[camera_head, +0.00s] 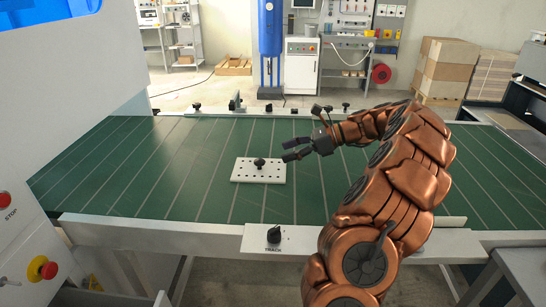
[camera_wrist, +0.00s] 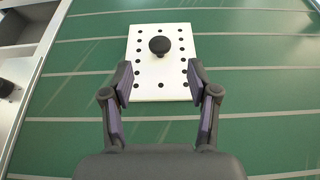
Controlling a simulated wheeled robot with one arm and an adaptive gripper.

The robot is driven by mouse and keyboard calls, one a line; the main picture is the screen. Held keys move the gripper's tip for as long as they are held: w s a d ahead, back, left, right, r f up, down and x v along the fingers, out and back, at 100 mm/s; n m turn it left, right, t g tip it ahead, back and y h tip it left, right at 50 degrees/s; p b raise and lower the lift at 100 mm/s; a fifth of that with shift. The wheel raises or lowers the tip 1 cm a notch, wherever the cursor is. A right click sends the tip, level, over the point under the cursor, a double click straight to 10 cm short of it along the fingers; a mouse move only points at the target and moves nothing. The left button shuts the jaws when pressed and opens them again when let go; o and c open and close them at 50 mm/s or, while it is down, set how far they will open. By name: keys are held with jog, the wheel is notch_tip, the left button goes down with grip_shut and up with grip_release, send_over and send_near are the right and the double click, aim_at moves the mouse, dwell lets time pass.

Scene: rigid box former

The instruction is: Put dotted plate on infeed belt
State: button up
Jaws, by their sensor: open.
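The dotted plate (camera_head: 258,171) is a white rectangle with dark dots along its edges and a black round knob in its middle. It lies flat on the green infeed belt (camera_head: 200,160). In the wrist view the plate (camera_wrist: 145,68) lies ahead of my gripper, its knob (camera_wrist: 160,45) beyond the fingertips. My gripper (camera_wrist: 160,80) is open and empty, its fingers on either side of the plate's near part in the picture. In the head view my gripper (camera_head: 292,150) is just right of the plate and appears above the belt.
A front rail carries a black knob marked TRACK (camera_head: 273,234). Small black knobs stand along the belt's far edge. A white machine panel with red buttons (camera_head: 42,268) is at left. Cardboard boxes (camera_head: 446,70) stand behind at right. The belt around the plate is clear.

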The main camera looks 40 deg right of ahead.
jog(key=shift+v, duration=1.15)
jog(key=a+n, duration=0.1)
jog(key=a, duration=0.2)
jog(key=a+r+n+g, duration=0.1)
jog(key=a, duration=0.2)
jog(key=w+a+n+g, duration=0.1)
jog(key=a, duration=0.3)
jog(key=shift+r+n+y, duration=0.3)
jog(key=shift+n+y, duration=0.1)
jog(key=s+a+n+g+h, duration=0.1)
jog(key=s+a+n+g, duration=0.15)
jog(key=a, duration=0.45)
jog(key=s+a+f+n+g+h, duration=0.1)
jog(key=s+a+n+g, duration=0.1)
jog(key=s+a+n, duration=0.35)
jog(key=s+a+n+g+h, duration=0.1)
jog(key=a+n+g, duration=0.1)
jog(key=a, duration=0.7)
jog(key=s+f+n+h, duration=0.2)
jog(key=s+f+n, duration=0.1)
jog(key=s, duration=0.4)
jog(key=s+a+f+n+g+h, duration=0.1)
jog(key=s+f+n+h, duration=0.1)
jog(key=s+n, duration=0.3)
jog(key=s+f+n+g+h, duration=0.1)
jog(key=s+f+n+h, duration=0.2)
jog(key=s, duration=0.7)
jog(key=shift+s+a+f+n+h, duration=0.15)
jog(key=shift+s+f+n+h, duration=0.2)
jog(key=shift+n+h, duration=0.25)
